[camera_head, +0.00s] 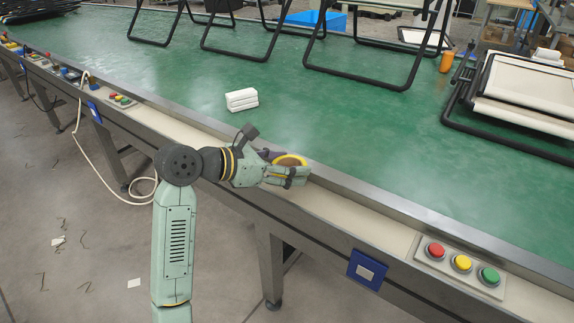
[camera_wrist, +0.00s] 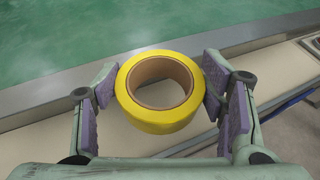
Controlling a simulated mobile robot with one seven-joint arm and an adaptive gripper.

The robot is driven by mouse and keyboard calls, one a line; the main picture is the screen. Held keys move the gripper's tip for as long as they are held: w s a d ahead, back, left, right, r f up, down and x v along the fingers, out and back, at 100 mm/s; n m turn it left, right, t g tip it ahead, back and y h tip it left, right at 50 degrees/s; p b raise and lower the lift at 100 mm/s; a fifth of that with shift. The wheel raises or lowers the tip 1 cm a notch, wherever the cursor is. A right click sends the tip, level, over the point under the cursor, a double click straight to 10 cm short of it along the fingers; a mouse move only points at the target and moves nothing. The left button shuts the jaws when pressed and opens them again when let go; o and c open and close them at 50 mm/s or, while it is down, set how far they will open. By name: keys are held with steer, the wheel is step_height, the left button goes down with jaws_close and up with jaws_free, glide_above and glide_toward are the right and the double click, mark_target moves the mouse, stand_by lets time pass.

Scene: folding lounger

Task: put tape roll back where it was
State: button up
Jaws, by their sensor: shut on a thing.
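The yellow tape roll (camera_wrist: 160,119) has a brown cardboard core and sits between the two purple finger pads of my gripper (camera_wrist: 158,95) in the wrist view. My gripper is shut on it, with a pad against each side. In the head view the tape roll (camera_head: 290,160) shows as a yellow arc, partly hidden by my gripper (camera_head: 285,170). It is over the beige ledge (camera_head: 350,212) along the near edge of the green bench. I cannot tell whether it touches the ledge.
A white block stack (camera_head: 241,100) lies on the green surface (camera_head: 330,120) behind my gripper. A button box (camera_head: 460,264) is at the right on the ledge. Black folding frames (camera_head: 365,75) stand at the back, and a folded lounger (camera_head: 525,95) lies at right. An orange bottle (camera_head: 447,61) stands near it.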

steer(key=shift+f, duration=0.15)
steer(key=o, duration=1.2)
steer(key=shift+c, duration=0.2)
